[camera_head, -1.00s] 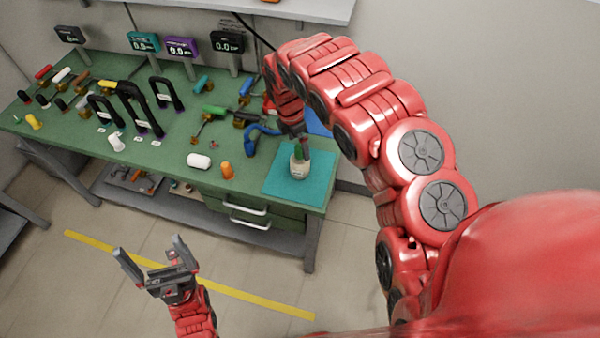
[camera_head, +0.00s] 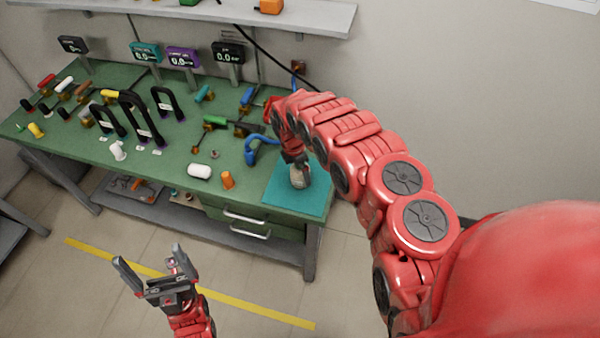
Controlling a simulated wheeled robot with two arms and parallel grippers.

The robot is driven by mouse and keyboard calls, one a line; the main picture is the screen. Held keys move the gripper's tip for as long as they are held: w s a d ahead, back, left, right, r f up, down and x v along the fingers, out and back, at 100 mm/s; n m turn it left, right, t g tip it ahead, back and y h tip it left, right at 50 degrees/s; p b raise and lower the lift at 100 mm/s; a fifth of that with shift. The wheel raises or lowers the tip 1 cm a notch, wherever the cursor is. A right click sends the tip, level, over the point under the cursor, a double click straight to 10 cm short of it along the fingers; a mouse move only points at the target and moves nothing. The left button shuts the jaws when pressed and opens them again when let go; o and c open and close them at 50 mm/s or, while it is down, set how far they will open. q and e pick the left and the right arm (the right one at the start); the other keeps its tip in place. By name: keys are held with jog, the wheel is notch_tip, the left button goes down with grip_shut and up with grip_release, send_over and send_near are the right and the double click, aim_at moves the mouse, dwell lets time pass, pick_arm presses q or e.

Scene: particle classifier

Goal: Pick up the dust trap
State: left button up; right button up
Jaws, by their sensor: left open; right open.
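A small pale jar (camera_head: 301,178), the likely dust trap, stands on a teal mat (camera_head: 282,199) at the right end of the green bench. My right gripper (camera_head: 298,164) is at the top of this jar, pointing down. It hides the jar's upper part, and its fingers are hard to make out. I cannot tell whether they touch the jar. My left gripper (camera_head: 148,259) is open and empty, low over the floor in front of the bench.
The green bench (camera_head: 180,135) holds a blue curved part (camera_head: 258,150), a white cylinder (camera_head: 200,171), an orange piece (camera_head: 227,180), black arched handles (camera_head: 140,115) and several small valves. Displays stand behind. A shelf (camera_head: 320,18) hangs above.

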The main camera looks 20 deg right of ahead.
jog(key=c, duration=1.5)
jog(key=shift+r, duration=0.1)
